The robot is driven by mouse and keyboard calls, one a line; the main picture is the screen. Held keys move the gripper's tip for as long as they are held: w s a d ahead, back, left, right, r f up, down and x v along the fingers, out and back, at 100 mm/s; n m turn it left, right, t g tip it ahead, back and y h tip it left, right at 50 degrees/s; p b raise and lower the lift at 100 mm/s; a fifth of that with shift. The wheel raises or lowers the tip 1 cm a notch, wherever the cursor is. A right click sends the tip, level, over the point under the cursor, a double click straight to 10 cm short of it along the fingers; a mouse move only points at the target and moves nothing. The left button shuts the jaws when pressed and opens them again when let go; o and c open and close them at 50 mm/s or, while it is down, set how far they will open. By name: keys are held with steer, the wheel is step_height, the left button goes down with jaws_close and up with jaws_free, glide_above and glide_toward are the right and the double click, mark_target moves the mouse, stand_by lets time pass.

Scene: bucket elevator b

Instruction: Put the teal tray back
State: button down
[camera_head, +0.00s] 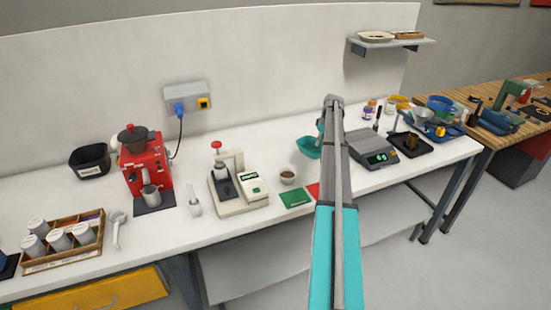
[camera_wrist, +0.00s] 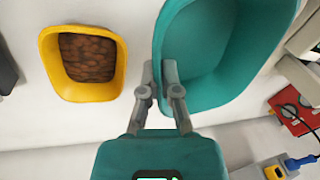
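The teal tray (camera_head: 308,148) is a scoop-like open bin, seen left of my arm over the white counter, partly hidden by the arm. In the wrist view the teal tray (camera_wrist: 215,55) fills the upper middle and right and looks empty. My gripper (camera_wrist: 158,70) has its two fingers close together on either side of the tray's left rim, shut on that wall. In the head view my arm hides most of the gripper. I cannot tell whether the tray rests on the counter or hangs just above it.
A yellow tray of brown beans (camera_wrist: 88,57) sits left of the gripper in the wrist view. On the counter are a digital scale (camera_head: 373,150), a small brown-filled bowl (camera_head: 287,177), a green mat (camera_head: 296,198), a sealing machine (camera_head: 238,185) and a red grinder (camera_head: 146,170). A wall shelf (camera_head: 390,43) hangs above.

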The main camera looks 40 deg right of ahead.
step_height(320, 180, up, 9)
steer(key=p, duration=0.7)
steer(key=shift+f, duration=0.1)
steer(key=shift+s+f, duration=0.1)
